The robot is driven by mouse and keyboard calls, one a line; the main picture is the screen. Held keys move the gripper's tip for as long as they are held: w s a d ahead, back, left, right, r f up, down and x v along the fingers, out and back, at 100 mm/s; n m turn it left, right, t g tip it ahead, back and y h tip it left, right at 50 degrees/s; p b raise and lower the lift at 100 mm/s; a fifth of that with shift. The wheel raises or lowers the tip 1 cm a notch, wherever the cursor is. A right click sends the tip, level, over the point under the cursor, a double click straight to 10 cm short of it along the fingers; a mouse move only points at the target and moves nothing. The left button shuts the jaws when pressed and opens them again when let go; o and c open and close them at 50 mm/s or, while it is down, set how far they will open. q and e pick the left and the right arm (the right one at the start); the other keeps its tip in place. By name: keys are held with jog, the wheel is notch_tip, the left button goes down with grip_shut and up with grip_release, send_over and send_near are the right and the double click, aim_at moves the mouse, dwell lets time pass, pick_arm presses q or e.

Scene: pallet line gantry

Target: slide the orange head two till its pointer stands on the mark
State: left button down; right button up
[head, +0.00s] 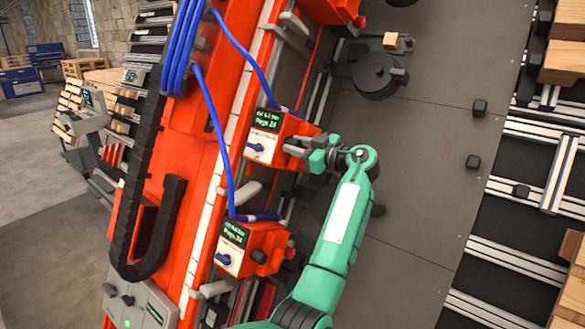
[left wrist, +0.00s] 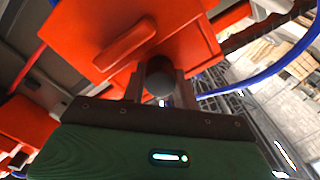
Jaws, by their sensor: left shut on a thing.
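Several orange heads sit along a tilted orange beam in the head view. My left gripper (head: 302,149) is at the right side of the middle orange head (head: 268,127), which has a small green-text screen and a blue knob. In the left wrist view my left gripper (left wrist: 159,88) is shut on a dark round knob (left wrist: 160,75) below the orange housing (left wrist: 150,35). The screen text is too small to read surely, so I cannot tell the head's number from it. I cannot make out a pointer or mark. My right gripper is not in view.
A lower orange head (head: 250,247) and an upper one (head: 330,9) stand on the same beam. Blue hoses (head: 212,110) run to the heads. A black cable chain (head: 140,185) lies left. A grey plate (head: 425,150) with small black blocks is right, beside black-and-silver rails (head: 515,262).

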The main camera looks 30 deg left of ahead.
aim_at(291, 129)
pick_arm(q)
jog(key=shift+w+r+b, duration=0.25)
jog(key=shift+w+r, duration=0.2)
jog(key=shift+r, duration=0.45)
jog(key=shift+w+r+b, duration=0.2)
jog(key=shift+w+r, duration=0.25)
jog(key=shift+r, duration=0.4)
jog(key=c, duration=1.3)
grip_release()
jog(key=shift+f, duration=0.1)
jog(key=shift+c, duration=0.2)
jog(key=shift+d, duration=0.1)
